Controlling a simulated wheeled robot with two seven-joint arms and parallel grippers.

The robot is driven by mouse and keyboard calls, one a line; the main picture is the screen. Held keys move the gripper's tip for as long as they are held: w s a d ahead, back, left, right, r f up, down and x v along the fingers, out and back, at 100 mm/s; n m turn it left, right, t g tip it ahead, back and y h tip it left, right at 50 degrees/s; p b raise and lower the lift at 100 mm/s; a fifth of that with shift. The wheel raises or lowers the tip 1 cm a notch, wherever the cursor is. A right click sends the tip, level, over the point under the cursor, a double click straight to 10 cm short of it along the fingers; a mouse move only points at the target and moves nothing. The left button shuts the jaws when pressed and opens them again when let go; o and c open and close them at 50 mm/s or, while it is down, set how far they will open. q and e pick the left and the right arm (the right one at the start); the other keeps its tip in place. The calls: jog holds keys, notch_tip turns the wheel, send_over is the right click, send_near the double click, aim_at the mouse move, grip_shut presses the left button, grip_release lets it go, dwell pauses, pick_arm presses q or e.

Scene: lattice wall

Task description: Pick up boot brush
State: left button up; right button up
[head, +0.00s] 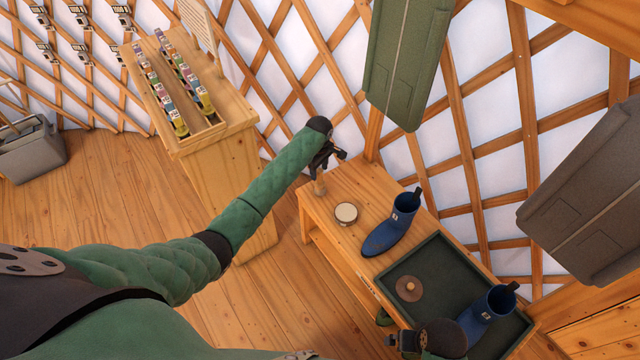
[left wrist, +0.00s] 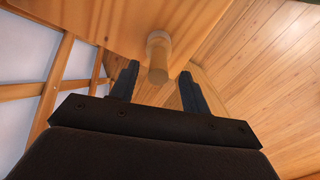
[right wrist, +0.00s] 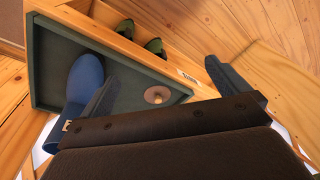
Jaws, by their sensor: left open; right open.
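In the left wrist view the handle (left wrist: 158,74) rises between the two parted fingers, with a gap on each side. My right gripper (right wrist: 160,70) is open and empty above the bench's tray end, one finger in front of a blue boot (right wrist: 85,75).
The dark green tray (head: 440,255) holds a brown knobbed disc (head: 408,288) and another blue boot (head: 487,308). Green shoes (right wrist: 154,46) sit below. A hanging green panel (head: 408,60) is near.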

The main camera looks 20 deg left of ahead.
aim_at(320, 177)
pick_arm(q)
notch_tip(320, 177, down, 4)
jog(key=shift+w+d+r+p, duration=0.1)
jog(key=shift+p, duration=0.4)
jog(key=shift+f, duration=0.5)
grip_shut()
pick_arm(e)
jog(key=f, duration=0.5)
jog(key=shift+w, duration=0.25)
pick_arm(q)
jog(key=shift+r, duration=0.1)
